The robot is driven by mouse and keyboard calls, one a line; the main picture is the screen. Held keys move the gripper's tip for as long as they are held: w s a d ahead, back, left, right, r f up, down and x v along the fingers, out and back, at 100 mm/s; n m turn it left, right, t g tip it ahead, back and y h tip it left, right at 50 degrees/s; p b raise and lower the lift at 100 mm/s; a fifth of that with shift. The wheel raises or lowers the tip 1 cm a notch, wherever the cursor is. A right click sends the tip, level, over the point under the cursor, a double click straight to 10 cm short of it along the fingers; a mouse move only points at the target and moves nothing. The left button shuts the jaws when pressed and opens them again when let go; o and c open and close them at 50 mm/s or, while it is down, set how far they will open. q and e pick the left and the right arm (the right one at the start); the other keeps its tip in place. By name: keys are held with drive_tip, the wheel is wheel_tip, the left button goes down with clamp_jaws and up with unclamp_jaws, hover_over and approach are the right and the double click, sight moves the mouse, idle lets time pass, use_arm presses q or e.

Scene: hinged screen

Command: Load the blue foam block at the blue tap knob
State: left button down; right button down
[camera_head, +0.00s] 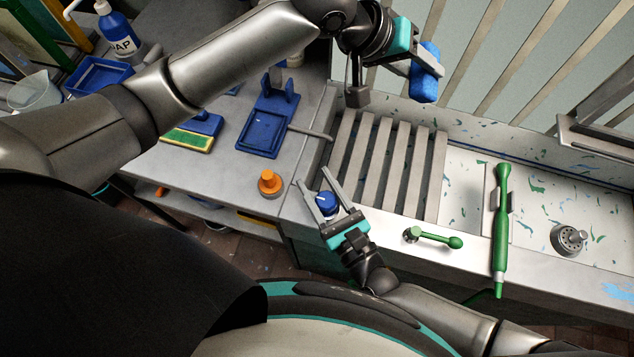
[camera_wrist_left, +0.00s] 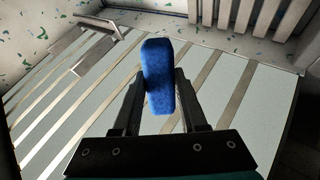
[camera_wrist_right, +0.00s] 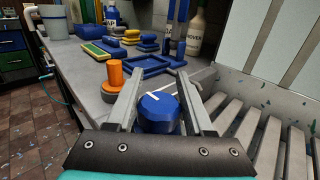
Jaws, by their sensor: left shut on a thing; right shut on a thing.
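The blue foam block (camera_head: 426,72) is between the fingers of my left gripper (camera_head: 415,68), held up over the slatted screen at the upper right. It also shows upright between the fingertips in the left wrist view (camera_wrist_left: 158,75). My left gripper is shut on it. The blue tap knob (camera_head: 327,203) sits at the counter's edge beside the slatted rack. My right gripper (camera_head: 320,196) has its fingers on either side of the knob and is shut on it. In the right wrist view the knob (camera_wrist_right: 158,113) shows a pale pointer line on its top.
An orange knob (camera_head: 269,183) stands left of the blue one. A blue tray (camera_head: 265,135), a green-yellow sponge (camera_head: 187,140) and a soap bottle (camera_head: 117,30) are on the left counter. A grey slatted rack (camera_head: 385,160), a green lever (camera_head: 435,238) and a green wand (camera_head: 501,230) lie right.

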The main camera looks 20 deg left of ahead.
drive_tip(key=shift+c, duration=1.4)
unclamp_jaws()
drive_tip(key=v, duration=1.2)
use_arm(q)
drive_tip(key=shift+a, duration=0.1)
use_arm(e)
drive_tip(key=shift+r, duration=0.15)
use_arm(q)
drive_tip(key=shift+s+a+p, duration=0.8)
drive_tip(key=shift+a+p, duration=0.15)
drive_tip(key=shift+a, duration=0.1)
drive_tip(key=shift+s+a+p, duration=0.65)
drive_tip(key=shift+s+a, duration=0.1)
drive_tip(key=shift+a, duration=0.35)
drive_tip(key=shift+s+a+p, duration=0.6)
drive_tip(key=shift+s+a, duration=0.1)
drive_tip(key=shift+a, duration=0.35)
use_arm(e)
drive_tip(key=shift+r, duration=2.1)
